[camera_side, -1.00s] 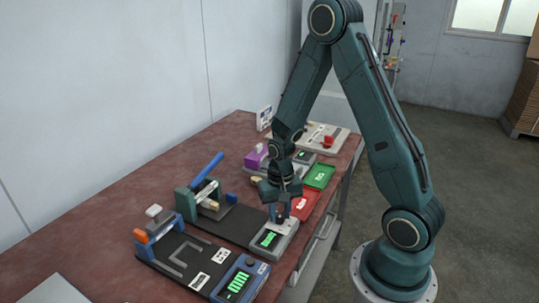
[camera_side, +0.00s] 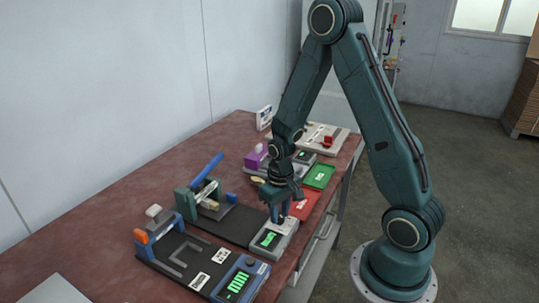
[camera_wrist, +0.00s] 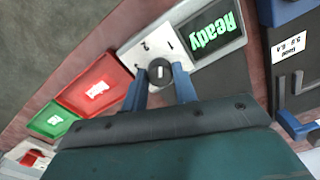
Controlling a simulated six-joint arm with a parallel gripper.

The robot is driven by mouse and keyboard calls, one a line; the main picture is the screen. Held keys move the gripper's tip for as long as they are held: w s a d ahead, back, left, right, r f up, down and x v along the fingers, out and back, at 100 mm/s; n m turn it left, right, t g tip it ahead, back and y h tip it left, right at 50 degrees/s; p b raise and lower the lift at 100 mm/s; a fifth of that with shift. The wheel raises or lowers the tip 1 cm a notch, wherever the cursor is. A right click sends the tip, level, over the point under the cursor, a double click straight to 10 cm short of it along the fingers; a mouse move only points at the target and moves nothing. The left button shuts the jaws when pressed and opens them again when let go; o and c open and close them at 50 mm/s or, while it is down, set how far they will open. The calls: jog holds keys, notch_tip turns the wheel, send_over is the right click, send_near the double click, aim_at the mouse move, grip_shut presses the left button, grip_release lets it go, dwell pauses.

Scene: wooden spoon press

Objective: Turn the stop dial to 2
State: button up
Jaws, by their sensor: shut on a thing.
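The stop dial (camera_wrist: 159,72) is a small dark round knob with a light pointer mark on a pale grey control box (camera_wrist: 128,50). The box also shows in the side view (camera_side: 285,243). Its screen (camera_wrist: 208,34) reads "Ready" in green. My gripper (camera_wrist: 161,82) has its two blue fingers shut on the dial, one on each side. In the side view my gripper (camera_side: 279,218) is low over the box and hides the dial. Small marks are printed around the dial, too small to read surely.
A red tray (camera_side: 304,204) and a green tray (camera_side: 319,176) lie beyond the box. The press with a blue lever (camera_side: 207,170) stands to the left. A blue-framed device with a green screen (camera_side: 238,282) is nearer the camera. Bare table lies front left.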

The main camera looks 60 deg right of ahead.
aim_at(280, 215)
jog(key=n, duration=0.7)
dwell(0.4)
jog(key=o, duration=1)
jog(key=shift+r, duration=0.2)
jog(key=shift+r, duration=6.75)
jog(key=shift+r, duration=0.1)
